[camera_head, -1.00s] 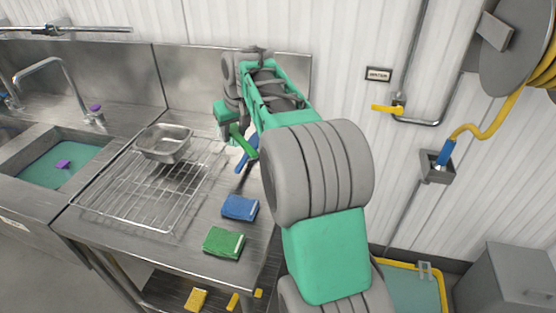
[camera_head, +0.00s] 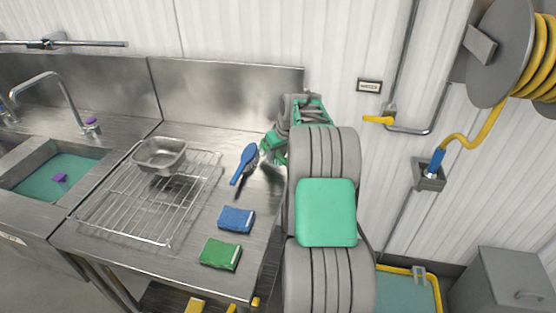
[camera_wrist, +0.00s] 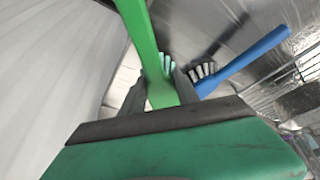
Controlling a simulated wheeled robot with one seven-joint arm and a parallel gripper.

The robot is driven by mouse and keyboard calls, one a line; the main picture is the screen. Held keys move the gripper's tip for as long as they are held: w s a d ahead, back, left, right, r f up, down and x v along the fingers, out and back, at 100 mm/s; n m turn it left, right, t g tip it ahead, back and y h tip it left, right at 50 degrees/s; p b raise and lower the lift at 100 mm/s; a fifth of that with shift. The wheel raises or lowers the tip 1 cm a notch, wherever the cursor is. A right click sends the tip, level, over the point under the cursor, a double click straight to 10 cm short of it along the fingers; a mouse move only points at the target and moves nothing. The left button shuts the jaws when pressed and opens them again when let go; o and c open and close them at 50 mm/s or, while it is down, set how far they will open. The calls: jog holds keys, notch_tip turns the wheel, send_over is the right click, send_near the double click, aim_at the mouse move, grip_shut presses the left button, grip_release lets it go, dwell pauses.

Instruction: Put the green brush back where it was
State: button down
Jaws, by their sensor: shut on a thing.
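The green brush (camera_wrist: 145,40) is in my gripper (camera_wrist: 160,92) in the wrist view. Its green handle passes between the two grey fingers, which are shut on it, and its far end runs out of the top of the picture. Pale bristles show just beyond the fingers. In the head view my gripper is mostly hidden by my arm, at the right edge of the steel counter (camera_head: 205,203), and I cannot clearly tell the green brush from the green gripper parts there. A blue brush (camera_head: 243,165) lies on the counter just left of my gripper; it also shows in the wrist view (camera_wrist: 245,58).
A blue sponge (camera_head: 236,219) and a green sponge (camera_head: 220,254) lie near the counter's right front. A wire rack (camera_head: 130,207) with a metal pan (camera_head: 160,150) stands left. The wall backs the counter. A bin (camera_head: 500,285) stands at the lower right.

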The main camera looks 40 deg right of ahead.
aim_at(278, 160)
jog(key=shift+d+f, duration=0.15)
jog(key=shift+f, duration=0.85)
jog(key=shift+d+f, duration=0.1)
jog(key=shift+f, duration=0.85)
jog(key=c, duration=0.9)
grip_release()
jog(key=shift+r+p, duration=0.25)
jog(key=shift+p, duration=0.05)
jog(key=b+v, duration=0.2)
jog(key=v, duration=0.9)
jog(key=shift+s+r, duration=0.15)
jog(key=s+a+r, duration=0.2)
jog(key=s+a, duration=0.4)
jog(key=a, duration=0.7)
jog(key=s+a+r, duration=0.1)
jog(key=s+a, duration=0.4)
jog(key=a, duration=0.8)
jog(key=s+a+f, duration=0.2)
jog(key=s, duration=0.3)
jog(key=s+a+f+g, duration=0.1)
jog(key=s+a+f, duration=0.1)
jog(key=s, duration=0.4)
jog(key=shift+a+f+n, duration=0.4)
jog(key=shift+a, duration=0.35)
